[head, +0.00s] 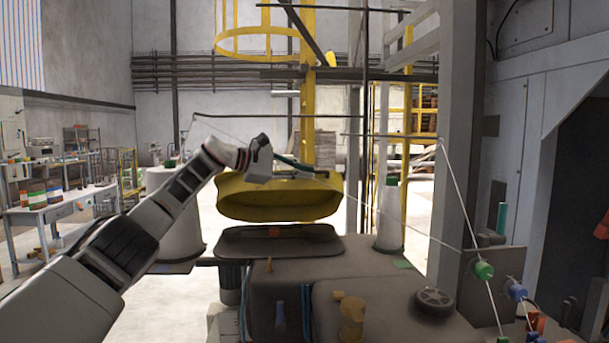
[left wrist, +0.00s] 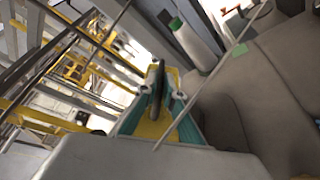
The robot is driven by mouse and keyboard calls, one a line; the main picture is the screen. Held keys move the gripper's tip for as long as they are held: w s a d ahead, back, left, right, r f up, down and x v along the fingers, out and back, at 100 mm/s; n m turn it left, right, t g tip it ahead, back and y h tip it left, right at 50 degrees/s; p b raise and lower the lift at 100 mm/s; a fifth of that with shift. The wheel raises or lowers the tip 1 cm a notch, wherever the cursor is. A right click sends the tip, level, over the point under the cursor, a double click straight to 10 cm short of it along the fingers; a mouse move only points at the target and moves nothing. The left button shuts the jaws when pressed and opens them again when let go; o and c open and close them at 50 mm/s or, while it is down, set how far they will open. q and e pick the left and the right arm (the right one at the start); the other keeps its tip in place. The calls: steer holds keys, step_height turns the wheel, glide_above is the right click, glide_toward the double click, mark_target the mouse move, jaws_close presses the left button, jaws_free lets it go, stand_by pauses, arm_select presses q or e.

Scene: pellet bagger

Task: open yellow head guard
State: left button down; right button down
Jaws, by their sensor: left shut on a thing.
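The yellow head guard (head: 280,201) is a rounded yellow cover in the middle of the head view. It stands above a dark oval plate (head: 270,241), with a gap between them. My left gripper (head: 298,166) is at the guard's top edge, its arm reaching in from the left. In the left wrist view, the teal fingers (left wrist: 155,108) are shut on a dark upright bar, the guard's handle (left wrist: 157,88), with yellow guard surface around it. The handle is mostly hidden in the head view. My right gripper is not in view.
A thin cord (head: 400,229) runs from the guard area to a green spool (head: 483,270) at the right. A grey machine body (head: 380,292) with a dark wheel (head: 435,301) lies in front. A white cone with a green top (head: 390,220) stands right of the guard.

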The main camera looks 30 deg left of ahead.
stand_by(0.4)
arm_select(q)
steer(key=c, duration=2.2)
jaws_free()
steer(key=shift+o, duration=0.2)
steer(key=v, duration=1.2)
